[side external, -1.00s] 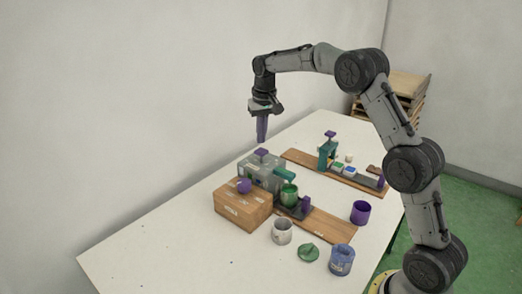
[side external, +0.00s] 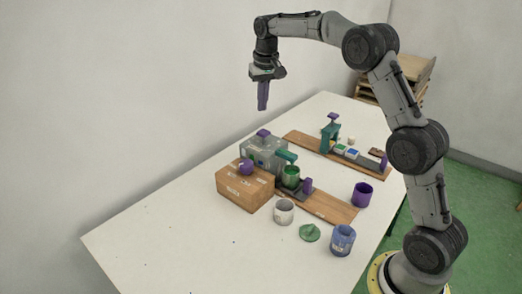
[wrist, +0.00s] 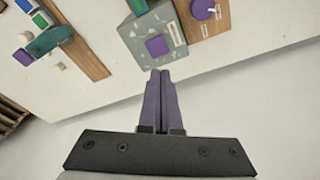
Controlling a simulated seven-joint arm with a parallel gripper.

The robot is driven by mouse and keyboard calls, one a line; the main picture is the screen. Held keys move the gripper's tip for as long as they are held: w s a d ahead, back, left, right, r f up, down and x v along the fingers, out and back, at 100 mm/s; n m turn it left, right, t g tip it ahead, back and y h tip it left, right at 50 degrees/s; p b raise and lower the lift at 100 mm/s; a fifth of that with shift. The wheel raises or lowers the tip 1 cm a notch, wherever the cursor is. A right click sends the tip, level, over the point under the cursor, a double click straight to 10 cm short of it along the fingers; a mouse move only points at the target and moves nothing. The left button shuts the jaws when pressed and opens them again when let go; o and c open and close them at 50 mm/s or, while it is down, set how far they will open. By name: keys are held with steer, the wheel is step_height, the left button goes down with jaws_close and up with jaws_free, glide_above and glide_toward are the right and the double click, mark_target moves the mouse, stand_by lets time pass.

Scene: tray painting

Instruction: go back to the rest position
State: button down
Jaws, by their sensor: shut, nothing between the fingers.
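My gripper (side external: 262,108) hangs in the air with its two purple fingers pointing down. The fingers are together with nothing between them, as the wrist view also shows (wrist: 160,75). In the side view it is above the grey machine box (side external: 258,155) with a purple knob on top, clear of it. In the wrist view the grey box (wrist: 147,32) lies just beyond the fingertips. No rest position is marked in view.
A wooden box (side external: 240,192) with a purple knob stands beside the grey box. A teal stand (side external: 329,138) is behind.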

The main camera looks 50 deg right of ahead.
steer(key=s+a+r+t, duration=0.2)
steer(key=s+a+r, duration=0.3)
steer(key=r, duration=0.5)
steer(key=s+a+r+n+t, duration=0.1)
steer(key=s+a+r, duration=0.15)
steer(key=s, duration=0.35)
steer(key=s+a+r+n, duration=0.1)
steer(key=s+a+r, duration=0.15)
steer(key=s, duration=0.35)
steer(key=s+a+f+n+t, duration=0.1)
steer(key=s+a+f, duration=0.15)
steer(key=s, duration=0.45)
steer(key=s+a+f+n, duration=0.1)
steer(key=s+a+f, duration=0.15)
steer(key=s, duration=0.35)
steer(key=s+f+n, duration=0.1)
steer(key=s+f, duration=0.5)
steer(key=f, duration=0.3)
steer(key=shift+s+f+n+y, duration=0.25)
steer(key=shift+s+n+y, duration=0.05)
steer(key=shift+n+y, duration=0.1)
steer(key=shift+d, duration=0.1)
